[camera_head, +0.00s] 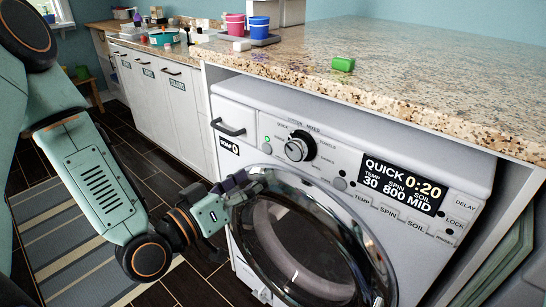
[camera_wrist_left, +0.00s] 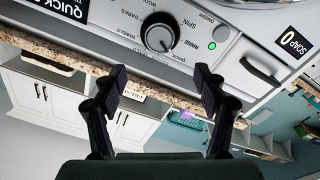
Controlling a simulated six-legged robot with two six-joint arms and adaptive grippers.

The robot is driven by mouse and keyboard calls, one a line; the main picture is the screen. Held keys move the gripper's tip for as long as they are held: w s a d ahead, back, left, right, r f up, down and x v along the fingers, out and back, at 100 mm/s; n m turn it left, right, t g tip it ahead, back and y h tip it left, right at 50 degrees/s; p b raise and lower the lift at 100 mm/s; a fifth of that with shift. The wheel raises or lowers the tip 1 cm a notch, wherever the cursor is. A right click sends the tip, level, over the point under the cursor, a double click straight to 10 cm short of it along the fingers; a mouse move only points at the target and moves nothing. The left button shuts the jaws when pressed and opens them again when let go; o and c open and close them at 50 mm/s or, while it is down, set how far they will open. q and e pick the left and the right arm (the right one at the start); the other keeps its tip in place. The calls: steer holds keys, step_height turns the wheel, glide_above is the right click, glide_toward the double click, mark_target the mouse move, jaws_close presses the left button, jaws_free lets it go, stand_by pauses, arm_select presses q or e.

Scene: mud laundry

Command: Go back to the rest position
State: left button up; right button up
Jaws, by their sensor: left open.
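My left gripper (camera_head: 250,188) is in front of the white washing machine (camera_head: 258,160), at the upper left edge of its round door (camera_head: 300,245). In the head view its fingers overlap the door's rim; I cannot tell whether they touch it. The left wrist view, which is upside down, shows the left gripper (camera_wrist_left: 160,80) with its two dark fingers apart and nothing between them. The control knob (camera_head: 299,146) is above the gripper and also shows in the left wrist view (camera_wrist_left: 158,33). The door looks closed. My right gripper is not in view.
The display (camera_head: 403,184) reads QUICK 0:20. Pink (camera_head: 235,25) and blue (camera_head: 259,27) cups stand farther back. A striped rug (camera_head: 70,240) lies on the dark floor at left.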

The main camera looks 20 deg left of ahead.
arm_select(q)
steer(key=s+f+g+y, duration=0.1)
steer(key=s+f+g, duration=0.2)
steer(key=f, duration=0.3)
steer(key=s+a+f+g+y, duration=0.1)
steer(key=s+f+g+y, duration=0.15)
steer(key=f, duration=0.35)
steer(key=s+f+g, duration=0.2)
steer(key=f+g, duration=0.2)
steer(key=f, duration=0.2)
steer(key=s+f+g+y, duration=0.1)
steer(key=s+f+g, duration=0.2)
steer(key=s, duration=0.7)
steer(key=s+f+g+y, duration=0.2)
steer(key=s+f+g, duration=0.2)
steer(key=s+f, duration=0.4)
steer(key=shift+s+a+m, duration=0.3)
steer(key=shift+s+a, duration=0.15)
steer(key=shift+s, duration=0.45)
steer(key=shift+f, duration=0.1)
